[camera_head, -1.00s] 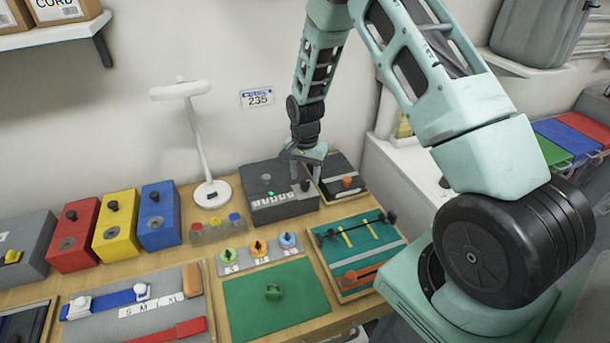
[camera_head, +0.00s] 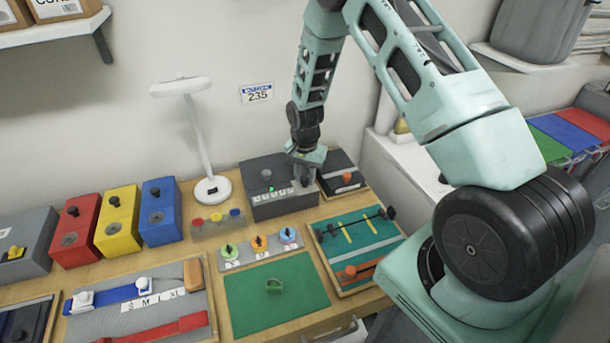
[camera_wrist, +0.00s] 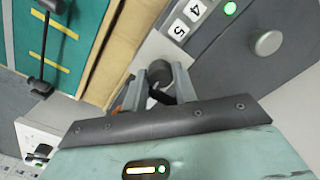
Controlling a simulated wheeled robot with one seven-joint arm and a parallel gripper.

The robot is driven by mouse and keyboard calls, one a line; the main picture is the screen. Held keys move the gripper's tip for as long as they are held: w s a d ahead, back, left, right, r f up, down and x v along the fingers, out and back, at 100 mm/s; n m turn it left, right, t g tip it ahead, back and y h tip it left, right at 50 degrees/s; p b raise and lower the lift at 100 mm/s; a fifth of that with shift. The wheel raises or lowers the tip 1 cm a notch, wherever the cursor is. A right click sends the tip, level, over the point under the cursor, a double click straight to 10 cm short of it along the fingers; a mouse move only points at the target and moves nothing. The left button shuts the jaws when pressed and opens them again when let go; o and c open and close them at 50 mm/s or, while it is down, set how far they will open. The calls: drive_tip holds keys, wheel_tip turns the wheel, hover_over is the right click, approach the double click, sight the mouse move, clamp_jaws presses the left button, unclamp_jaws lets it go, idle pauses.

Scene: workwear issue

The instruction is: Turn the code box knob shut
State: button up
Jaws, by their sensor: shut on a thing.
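The code box (camera_head: 285,207) is a dark grey box at the back of the bench, with a row of white number keys (camera_head: 272,194) and a lit green lamp (camera_head: 271,188). My gripper (camera_head: 305,178) points down at its right end. In the wrist view my gripper (camera_wrist: 161,82) is shut on a dark round knob (camera_wrist: 159,71), one finger on each side. The keys 4 and 5, the green lamp (camera_wrist: 230,8) and a grey round button (camera_wrist: 268,43) lie beyond the knob. The fingers hide part of the knob, so its turned position cannot be told.
A dark box with an orange knob (camera_head: 347,177) stands close on the right. A teal board (camera_head: 355,238) with a black bar lies in front of it. A white lamp (camera_head: 199,140) and blue, yellow and red boxes stand to the left. The green mat (camera_head: 300,300) is mostly clear.

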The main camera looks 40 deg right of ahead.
sight(305, 177)
drive_tip(key=shift+n, duration=0.3)
drive_tip(key=n+b, duration=0.2)
drive_tip(key=n, duration=0.1)
drive_tip(key=shift+f, duration=0.1)
drive_tip(key=n+b, duration=0.2)
drive_tip(key=n, duration=0.7)
drive_tip(key=shift+n+b, duration=0.4)
drive_tip(key=shift+n, duration=2)
drive_tip(key=o, duration=1)
wheel_tip(305, 177, up, 18)
drive_tip(key=b, duration=0.3)
drive_tip(key=shift+f, duration=0.15)
